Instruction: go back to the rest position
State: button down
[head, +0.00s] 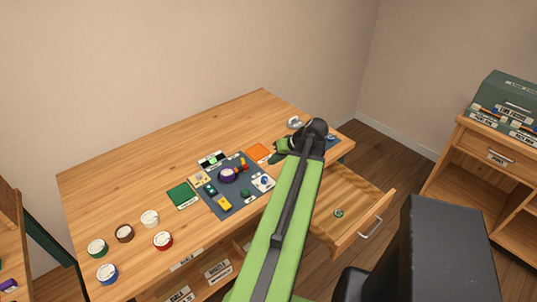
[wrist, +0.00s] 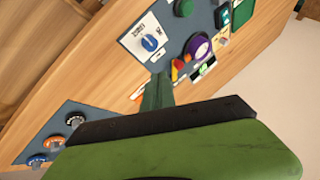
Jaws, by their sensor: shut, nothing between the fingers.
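My gripper (head: 279,154) is at the end of my green arm, above the right part of the wooden desk (head: 120,190). In the wrist view my gripper (wrist: 158,88) shows as a narrow dark green tip, shut and empty. It appears beside a white card with a blue knob (wrist: 150,43), without clear contact. My arm hides part of the desk's right side and front edge.
A dark mat (head: 212,204) with several small pieces, including a purple dial (head: 228,174), lies mid-desk. Several round pieces, one red (head: 163,240), stand at left. An open drawer (head: 352,232) juts out below my arm. A cabinet (head: 480,170) stands at right.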

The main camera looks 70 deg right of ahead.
jog(key=shift+s+a+r, duration=0.2)
jog(key=shift+r, duration=0.2)
jog(key=shift+s+a+r, duration=0.2)
jog(key=shift+r, duration=0.15)
